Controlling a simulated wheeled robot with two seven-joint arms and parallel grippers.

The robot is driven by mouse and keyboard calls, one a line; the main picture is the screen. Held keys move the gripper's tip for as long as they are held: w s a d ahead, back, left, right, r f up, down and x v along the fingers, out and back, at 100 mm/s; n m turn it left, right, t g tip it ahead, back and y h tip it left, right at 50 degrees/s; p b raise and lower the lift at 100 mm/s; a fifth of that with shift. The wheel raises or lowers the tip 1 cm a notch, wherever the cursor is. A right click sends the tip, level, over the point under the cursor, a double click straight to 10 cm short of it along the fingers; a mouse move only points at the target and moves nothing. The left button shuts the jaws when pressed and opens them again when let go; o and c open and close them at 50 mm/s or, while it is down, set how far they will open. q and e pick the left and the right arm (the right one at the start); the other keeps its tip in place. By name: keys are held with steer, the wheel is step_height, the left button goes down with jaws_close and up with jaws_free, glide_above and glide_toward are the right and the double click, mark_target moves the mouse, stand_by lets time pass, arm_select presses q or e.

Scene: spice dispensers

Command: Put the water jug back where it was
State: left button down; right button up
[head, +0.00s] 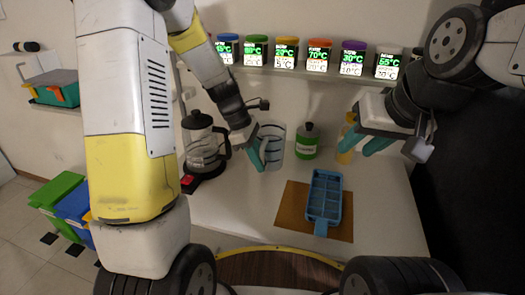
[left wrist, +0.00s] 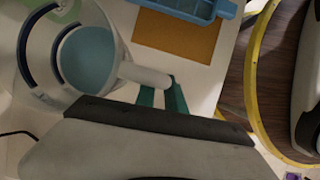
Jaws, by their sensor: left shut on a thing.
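The water jug (head: 275,146) is clear with blue bands and stands upright at the back middle of the white counter. I cannot tell whether its base touches the counter. In the left wrist view the jug (left wrist: 88,55) is seen from above, blue inside, with a pale handle (left wrist: 143,76). My left gripper (head: 257,153) is shut on the handle, its teal fingers (left wrist: 163,98) around it. My right gripper (head: 373,140) hangs empty at the right, its teal fingers apart, in front of a yellow bottle.
A coffee maker (head: 203,148) stands left of the jug, a green bottle (head: 307,143) to its right, and a yellow bottle (head: 346,145) beyond. A blue ice tray (head: 325,196) lies on a brown mat (head: 291,206). Spice dispensers (head: 285,52) line the shelf above. Front-left counter is clear.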

arm_select(q)
steer(key=shift+w+a+f, duration=0.2)
steer(key=shift+w+f, duration=0.8)
steer(key=shift+w, duration=0.35)
steer(key=shift+w+a+f, duration=0.15)
steer(key=shift+w+f, duration=0.85)
steer(key=shift+w, duration=0.3)
steer(key=shift+f, duration=0.1)
steer(key=c, duration=1.4)
jaws_free()
steer(key=s+v, duration=0.1)
steer(key=v, duration=1.1)
steer(key=s+a+r+m+t+y, duration=0.1)
steer(key=s+r+m+t, duration=0.2)
steer(key=s+r+m, duration=0.55)
steer(key=s+a+r+m+t+y, duration=0.1)
steer(key=s+r+m+t, duration=0.2)
steer(key=s+m, duration=0.5)
steer(key=s, duration=0.6)
steer(key=shift+a+t, duration=0.15)
steer(key=shift+t, duration=0.25)
